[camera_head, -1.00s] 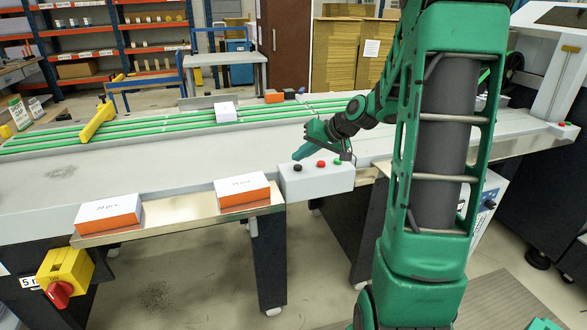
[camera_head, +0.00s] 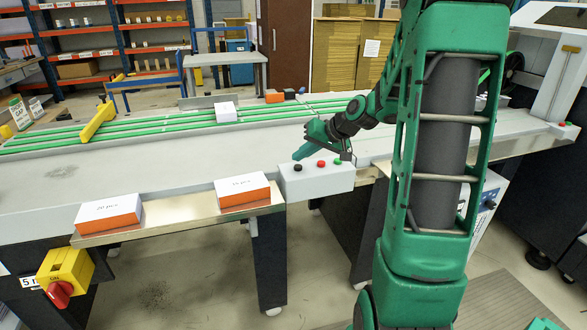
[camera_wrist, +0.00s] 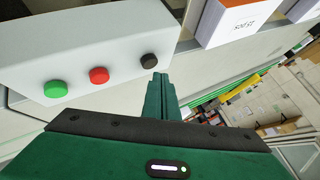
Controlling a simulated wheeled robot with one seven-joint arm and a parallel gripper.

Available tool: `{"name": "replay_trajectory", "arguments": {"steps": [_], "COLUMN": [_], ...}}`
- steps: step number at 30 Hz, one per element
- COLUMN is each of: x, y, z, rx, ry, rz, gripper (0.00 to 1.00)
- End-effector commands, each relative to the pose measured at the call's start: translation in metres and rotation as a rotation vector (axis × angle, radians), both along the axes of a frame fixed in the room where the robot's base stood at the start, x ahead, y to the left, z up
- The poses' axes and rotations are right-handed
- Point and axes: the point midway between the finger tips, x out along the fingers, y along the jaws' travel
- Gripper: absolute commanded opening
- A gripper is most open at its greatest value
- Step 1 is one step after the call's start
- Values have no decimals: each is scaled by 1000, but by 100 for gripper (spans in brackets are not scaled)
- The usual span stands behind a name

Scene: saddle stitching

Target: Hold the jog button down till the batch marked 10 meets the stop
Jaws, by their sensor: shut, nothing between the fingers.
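A grey button box (camera_head: 318,184) carries a black button (camera_head: 298,168), a red button (camera_head: 321,164) and a green button (camera_head: 337,161). My gripper (camera_head: 297,157) is shut and empty, its tips beside the black button. In the wrist view the fingertips (camera_wrist: 158,78) are close to the black button (camera_wrist: 149,61); I cannot tell whether they touch it. A white batch (camera_head: 225,111) lies on the green belts (camera_head: 165,125), with its mark too small to read. A yellow stop bar (camera_head: 97,121) lies across the belts to its left, with a clear gap between them.
Two orange-and-white batches, one at left (camera_head: 108,213) and one near the box (camera_head: 243,191), lie on the front ledge (camera_head: 180,222). A yellow switch with a red knob (camera_head: 62,284) is at lower left. The grey tabletop (camera_head: 130,172) between ledge and belts is clear.

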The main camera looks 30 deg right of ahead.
Motion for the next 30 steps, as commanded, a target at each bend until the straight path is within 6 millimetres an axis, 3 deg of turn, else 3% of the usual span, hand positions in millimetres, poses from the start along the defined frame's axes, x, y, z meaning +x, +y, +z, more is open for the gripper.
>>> {"name": "replay_trajectory", "arguments": {"steps": [30], "x": [-3], "y": [-1], "z": [-10], "rx": [1], "ry": [0], "rz": [-1], "gripper": [0]}}
